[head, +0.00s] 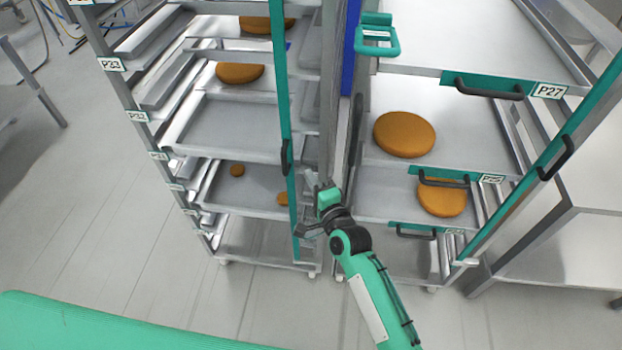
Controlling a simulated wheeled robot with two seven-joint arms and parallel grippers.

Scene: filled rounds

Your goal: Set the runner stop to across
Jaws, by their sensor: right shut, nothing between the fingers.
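A long teal bar (284,110) with a black handle (286,157) stands upright along the right part of the left rack's open front. A second teal bar (588,110) with a black handle (555,157) runs along the right side of the right rack. No label shows which bar is the runner stop. My right gripper (313,183) is shut and empty. It is just right of the left bar's lower part, below the handle; I cannot tell whether it touches the bar. My left gripper is out of view.
The left rack (139,117) holds trays with round brown items (240,73). The right rack holds trays with brown rounds (404,134) and black-handled teal fronts (488,86). A steel table (560,250) stands at right.

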